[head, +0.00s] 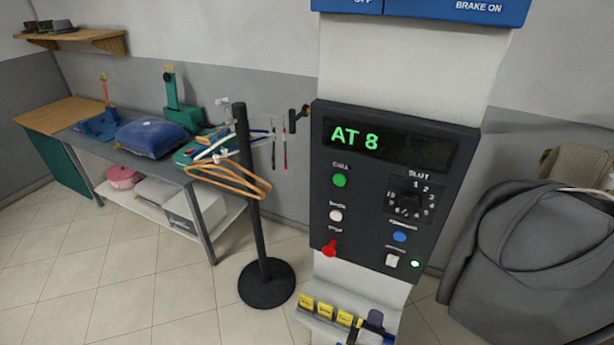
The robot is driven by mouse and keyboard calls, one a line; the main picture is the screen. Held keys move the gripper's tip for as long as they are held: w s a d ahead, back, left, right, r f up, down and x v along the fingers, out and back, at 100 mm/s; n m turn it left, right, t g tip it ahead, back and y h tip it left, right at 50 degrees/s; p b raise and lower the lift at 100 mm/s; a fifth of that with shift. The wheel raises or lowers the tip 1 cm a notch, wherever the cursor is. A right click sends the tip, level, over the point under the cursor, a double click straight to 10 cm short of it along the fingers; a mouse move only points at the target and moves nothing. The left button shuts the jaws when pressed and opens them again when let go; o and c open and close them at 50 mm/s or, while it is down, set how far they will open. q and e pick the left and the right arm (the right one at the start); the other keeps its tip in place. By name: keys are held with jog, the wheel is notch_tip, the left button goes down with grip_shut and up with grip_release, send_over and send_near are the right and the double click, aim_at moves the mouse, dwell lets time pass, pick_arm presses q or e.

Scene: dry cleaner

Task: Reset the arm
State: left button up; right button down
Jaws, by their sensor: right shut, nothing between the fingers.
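A small dark-tipped part with blue beside it at the bottom edge, right of the yellow tags, appears to be my right gripper (373,321). It is cut off by the frame, shut and empty, and sits below the control panel (330,262), apart from it. Most of the right arm is out of the picture. My left gripper and arm do not show.
A black stand (264,283) holds hangers (232,180). A workbench (75,143) bears a blue cushion (151,137). A grey garment (545,265) hangs at right. Floor at lower left is clear.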

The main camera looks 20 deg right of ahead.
jog(key=s+a+m+g+y, duration=0.35)
jog(key=s+y, duration=0.25)
jog(key=s, duration=0.3)
jog(key=s+a+m+g+y, duration=0.3)
jog(key=s+m+y, duration=0.25)
jog(key=s, duration=0.35)
jog(key=s+d+f+n+g, duration=0.1)
jog(key=s+f+g, duration=0.25)
jog(key=s, duration=0.55)
notch_tip(320, 180, up, 21)
jog(key=p, duration=2.2)
jog(key=shift+r+t, duration=0.15)
jog(key=shift+t, duration=0.25)
jog(key=shift+d, duration=0.1)
